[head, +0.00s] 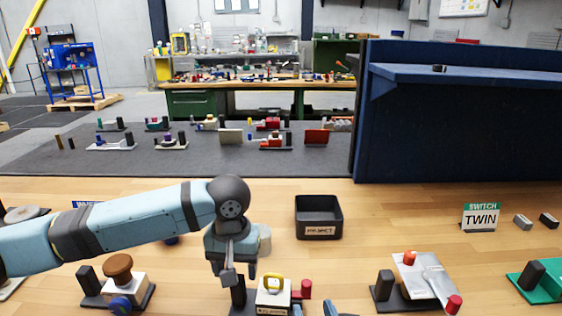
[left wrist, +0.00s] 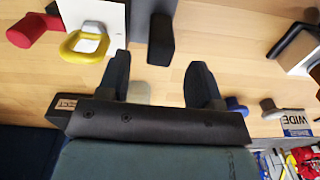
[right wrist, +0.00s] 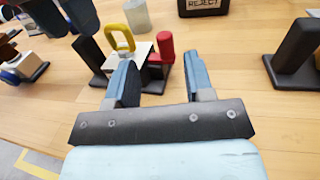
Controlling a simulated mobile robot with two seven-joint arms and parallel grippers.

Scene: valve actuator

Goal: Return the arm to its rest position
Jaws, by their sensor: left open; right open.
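My left gripper (head: 238,276) hangs open and empty from the arm on the left, just left of and above the valve unit. The left wrist view also shows its spread fingers (left wrist: 160,80). My right gripper (head: 312,311) shows only its fingertips at the bottom edge of the head view. In the right wrist view its fingers (right wrist: 162,78) are apart with nothing between them. The valve unit (head: 272,296) has a white block, a yellow handle (right wrist: 120,38), a red knob (right wrist: 166,48) and a black post. The right gripper's left finger overlaps the unit in view; contact cannot be told.
A black REJECT bin (head: 319,233) stands behind the valve unit. A unit with a brown knob (head: 118,267) is at left, a silver lever plate (head: 424,277) at right. A TWIN sign (head: 480,217) stands further right. Bare wood lies between the bin and the sign.

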